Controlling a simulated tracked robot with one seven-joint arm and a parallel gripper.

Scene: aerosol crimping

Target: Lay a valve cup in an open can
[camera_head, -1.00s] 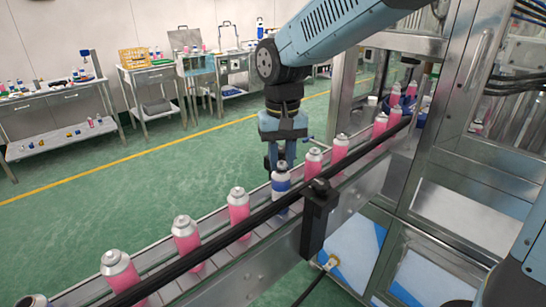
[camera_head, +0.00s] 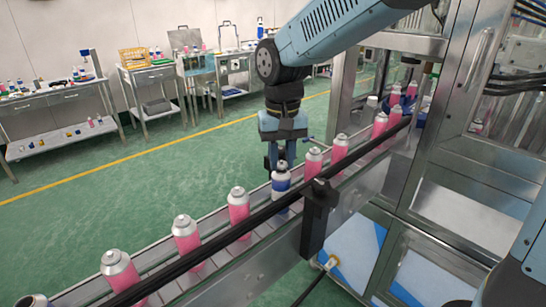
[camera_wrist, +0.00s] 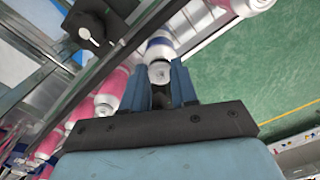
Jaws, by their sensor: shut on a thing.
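A white can with a blue band (camera_head: 281,182) stands upright on the conveyor among pink cans. My gripper (camera_head: 281,160) points down just over its top. In the wrist view my gripper (camera_wrist: 161,88) has its two blue fingers close together around a small grey round piece, which I take for the valve cup (camera_wrist: 160,73). This piece is at the mouth of the blue-banded can (camera_wrist: 159,48). Whether it rests in the can's mouth or is slightly above it, I cannot tell.
Pink cans with grey tops (camera_head: 239,207) stand in a row on both sides of the can. A black rail (camera_head: 245,228) and a black post-mounted box (camera_head: 319,215) run along the near side. A metal machine frame (camera_head: 470,140) stands at the right.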

